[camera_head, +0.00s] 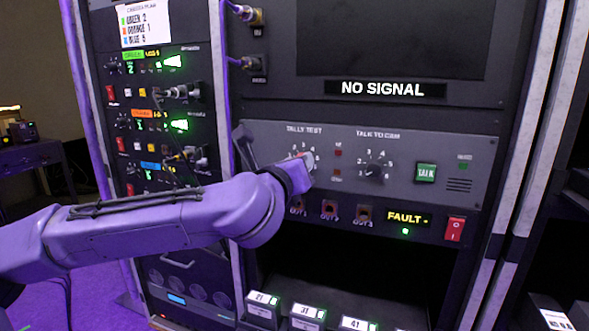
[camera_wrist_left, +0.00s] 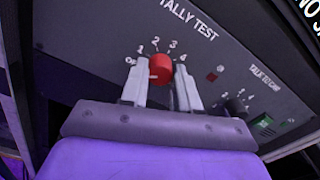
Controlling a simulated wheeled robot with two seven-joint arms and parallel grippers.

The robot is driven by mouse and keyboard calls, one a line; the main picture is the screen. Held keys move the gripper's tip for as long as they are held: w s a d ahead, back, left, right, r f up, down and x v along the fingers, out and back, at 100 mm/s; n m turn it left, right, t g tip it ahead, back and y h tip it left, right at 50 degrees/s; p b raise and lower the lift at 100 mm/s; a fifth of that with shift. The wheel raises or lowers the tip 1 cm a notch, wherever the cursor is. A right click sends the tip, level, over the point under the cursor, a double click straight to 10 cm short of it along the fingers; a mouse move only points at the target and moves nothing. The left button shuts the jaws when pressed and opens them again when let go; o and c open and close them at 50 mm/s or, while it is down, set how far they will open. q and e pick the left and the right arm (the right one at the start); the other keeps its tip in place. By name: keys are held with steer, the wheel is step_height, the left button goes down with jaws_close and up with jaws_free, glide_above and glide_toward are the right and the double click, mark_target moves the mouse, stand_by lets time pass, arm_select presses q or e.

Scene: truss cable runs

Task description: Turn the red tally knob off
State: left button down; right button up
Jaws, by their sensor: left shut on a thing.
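The red tally knob (camera_wrist_left: 160,66) sits on the grey panel (camera_wrist_left: 215,60) under the TALLY TEST label, with a printed scale of OFF and numbers around it. My left gripper (camera_wrist_left: 162,80) has its two pale fingers on either side of the knob and is shut on it. In the head view my left gripper (camera_head: 302,163) reaches the panel (camera_head: 435,150) from the left and hides most of the knob. I cannot tell which mark the knob points to. My right gripper is not in view.
A black TALK TO CAM knob (camera_head: 374,172) and a green TALK button (camera_head: 426,172) are to the right. Below are a FAULT display (camera_head: 407,219) and a red rocker switch (camera_head: 455,229). A dark handle-like part (camera_head: 245,147) stands out left of the knob.

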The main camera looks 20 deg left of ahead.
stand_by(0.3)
arm_select(q)
steer(key=c, duration=0.8)
jaws_free()
steer(key=shift+c, duration=0.2)
steer(key=s+b, duration=0.1)
steer(key=s, duration=0.9)
steer(key=shift+s+a, duration=0.15)
steer(key=shift+s, duration=0.15)
